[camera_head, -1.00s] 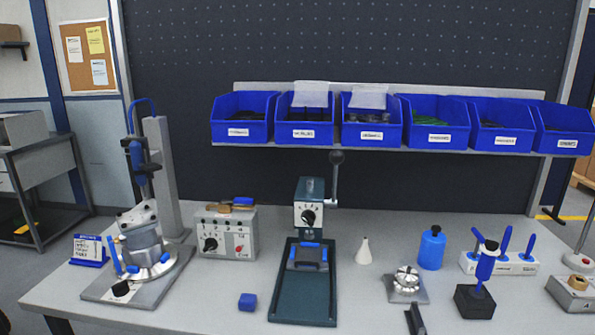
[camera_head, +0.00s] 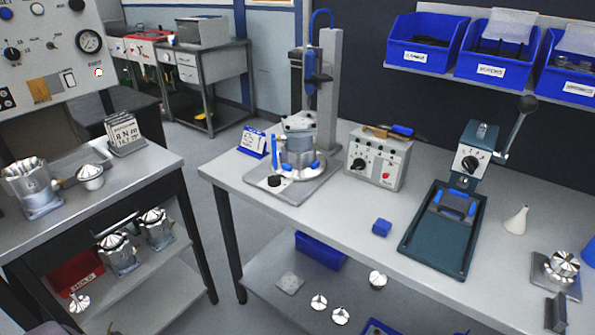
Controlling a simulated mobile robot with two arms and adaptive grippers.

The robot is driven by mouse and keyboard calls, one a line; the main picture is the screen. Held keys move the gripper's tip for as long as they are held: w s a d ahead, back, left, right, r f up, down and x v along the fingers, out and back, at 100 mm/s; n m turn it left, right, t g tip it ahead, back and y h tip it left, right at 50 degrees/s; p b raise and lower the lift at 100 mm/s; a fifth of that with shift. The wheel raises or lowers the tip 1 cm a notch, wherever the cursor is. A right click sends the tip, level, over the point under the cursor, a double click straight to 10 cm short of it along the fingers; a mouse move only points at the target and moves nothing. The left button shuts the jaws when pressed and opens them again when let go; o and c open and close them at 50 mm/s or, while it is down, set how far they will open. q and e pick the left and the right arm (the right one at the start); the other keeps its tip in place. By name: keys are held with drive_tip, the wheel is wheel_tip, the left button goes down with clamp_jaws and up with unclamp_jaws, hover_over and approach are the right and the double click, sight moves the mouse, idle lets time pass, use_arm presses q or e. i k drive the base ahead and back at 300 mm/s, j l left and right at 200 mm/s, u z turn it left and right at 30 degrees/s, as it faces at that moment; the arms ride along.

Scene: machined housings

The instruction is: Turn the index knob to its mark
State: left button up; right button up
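Several black knobs show, and I cannot tell for certain which one is the index knob. One small black knob (camera_head: 274,181) sits on the front corner of the grey base plate (camera_head: 262,190) under a machined housing (camera_head: 299,150). Another black knob with a pointer (camera_head: 359,164) is on the face of a grey control box (camera_head: 388,172). A dial knob (camera_head: 469,163) is on the head of the green press (camera_head: 480,137). A black knob (camera_head: 12,54) is on the wall panel at the upper left. Their marks are too small to read. Neither of my grippers is in view.
A blue block (camera_head: 381,228) and a white cone (camera_head: 515,220) stand on the main bench (camera_head: 340,212). A side bench (camera_head: 150,172) with metal housings stands at left, with a floor gap between. Blue bins (camera_head: 420,42) hang above the bench.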

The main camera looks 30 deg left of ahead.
sight(274, 180)
drive_tip(key=u, duration=1)
drive_tip(key=j+z, duration=0.1)
drive_tip(key=j, duration=0.15)
drive_tip(key=k+j+z, duration=0.1)
drive_tip(key=k+j, duration=0.05)
drive_tip(key=j, duration=0.1)
